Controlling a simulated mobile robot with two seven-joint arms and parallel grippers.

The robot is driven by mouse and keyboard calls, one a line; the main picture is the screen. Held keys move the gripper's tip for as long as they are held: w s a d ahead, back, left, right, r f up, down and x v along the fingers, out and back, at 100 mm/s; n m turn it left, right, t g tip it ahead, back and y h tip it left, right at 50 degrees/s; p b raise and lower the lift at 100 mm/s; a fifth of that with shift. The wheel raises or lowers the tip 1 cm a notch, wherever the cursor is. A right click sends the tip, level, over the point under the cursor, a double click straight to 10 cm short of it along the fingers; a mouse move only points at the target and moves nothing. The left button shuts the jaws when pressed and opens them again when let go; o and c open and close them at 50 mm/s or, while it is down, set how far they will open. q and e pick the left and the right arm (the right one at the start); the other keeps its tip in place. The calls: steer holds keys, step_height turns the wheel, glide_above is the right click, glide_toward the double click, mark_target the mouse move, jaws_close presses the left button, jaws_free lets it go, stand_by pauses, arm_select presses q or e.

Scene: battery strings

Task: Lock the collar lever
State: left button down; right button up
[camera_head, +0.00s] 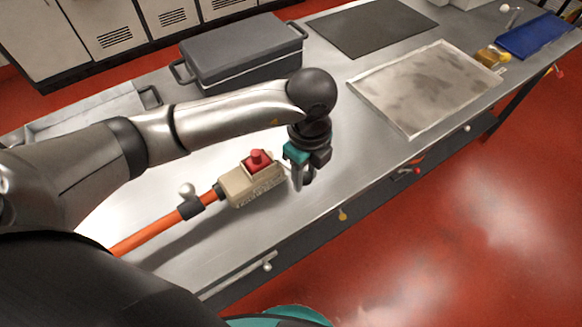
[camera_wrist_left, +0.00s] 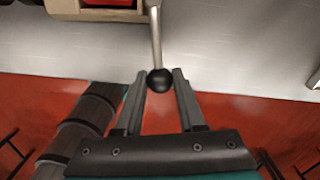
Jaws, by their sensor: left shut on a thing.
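The collar lever (camera_wrist_left: 156,35) is a thin metal rod with a black ball knob (camera_wrist_left: 159,80) at its end. In the left wrist view it comes down from the beige connector housing (camera_wrist_left: 100,14). My left gripper (camera_wrist_left: 159,76) is shut on the lever at its knob, with one finger on each side. In the head view the beige housing (camera_head: 252,186) with a red block (camera_head: 257,161) on top lies on the steel bench, and my left gripper (camera_head: 303,182) points down just right of it. The gripper partly hides the lever there. My right gripper is not in view.
An orange cable (camera_head: 150,235) runs left from the housing, with a clamp and pale knob (camera_head: 187,190). A grey lidded case (camera_head: 240,50), a dark mat (camera_head: 370,27) and a shallow metal tray (camera_head: 425,85) sit farther back. The bench (camera_head: 335,205) is clear to the gripper's right.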

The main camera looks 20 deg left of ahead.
arm_select(q)
steer(key=shift+w+d, duration=0.1)
steer(key=shift+w, duration=0.1)
stand_by(0.3)
steer(key=shift+w+d+n+p, duration=0.2)
steer(key=shift+w+n, duration=0.2)
steer(key=shift+n, duration=0.3)
steer(key=shift+w+d+n+p, duration=0.1)
steer(key=shift+w+n+p, duration=0.2)
steer(key=shift+n, duration=0.4)
steer(key=shift+w, duration=0.1)
steer(key=shift+w+d+n, duration=0.1)
steer(key=shift+w+n, duration=0.75)
steer(key=shift+n, duration=0.45)
steer(key=shift+p, duration=0.3)
